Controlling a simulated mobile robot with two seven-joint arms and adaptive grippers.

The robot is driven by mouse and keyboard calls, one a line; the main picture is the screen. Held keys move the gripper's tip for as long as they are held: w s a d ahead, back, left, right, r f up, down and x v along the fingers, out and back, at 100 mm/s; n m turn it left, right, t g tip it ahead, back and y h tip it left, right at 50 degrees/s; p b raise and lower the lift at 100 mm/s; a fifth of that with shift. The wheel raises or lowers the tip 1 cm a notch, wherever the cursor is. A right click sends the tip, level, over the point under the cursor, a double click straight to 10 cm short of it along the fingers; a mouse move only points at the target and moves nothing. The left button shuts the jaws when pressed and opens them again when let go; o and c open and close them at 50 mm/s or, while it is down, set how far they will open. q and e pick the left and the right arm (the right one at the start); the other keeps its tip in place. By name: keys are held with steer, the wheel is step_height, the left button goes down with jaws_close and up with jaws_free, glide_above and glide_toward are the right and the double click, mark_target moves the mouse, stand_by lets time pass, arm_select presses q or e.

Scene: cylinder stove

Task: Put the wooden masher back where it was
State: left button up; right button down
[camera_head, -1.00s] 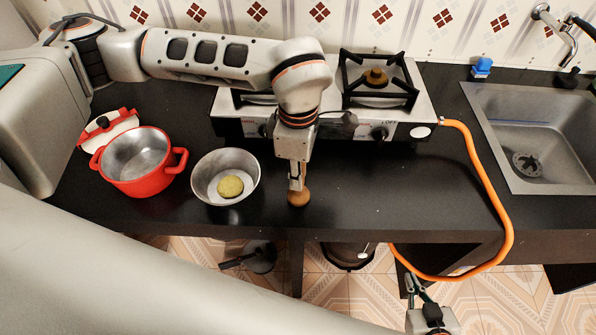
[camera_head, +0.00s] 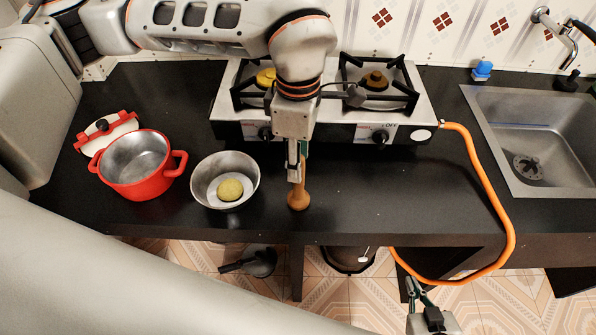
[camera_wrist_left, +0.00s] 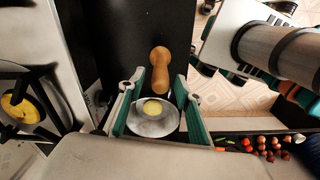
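The wooden masher (camera_head: 298,198) stands on the black counter, to the right of the metal bowl (camera_head: 208,183). My left gripper (camera_head: 297,172) is right above and behind it, pointing down, and partly covers it. In the left wrist view the two green-lined fingers of my left gripper (camera_wrist_left: 154,88) are spread apart, with the masher (camera_wrist_left: 160,68) at their tips and not clamped. The bowl (camera_wrist_left: 148,127) shows beyond, between the fingers. My right gripper (camera_head: 418,291) hangs low in front of the counter, empty, its fingers apparently apart.
A yellow round piece (camera_head: 230,189) lies in the bowl. A red pot (camera_head: 150,190) and its lid (camera_head: 106,132) are at the left. The gas stove (camera_head: 340,131) stands behind, with an orange hose (camera_head: 485,180) to its right. The counter right of the masher is clear.

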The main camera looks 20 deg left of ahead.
arm_select(q)
step_height(320, 180, up, 6)
steer(key=shift+s, duration=0.1)
stand_by(0.7)
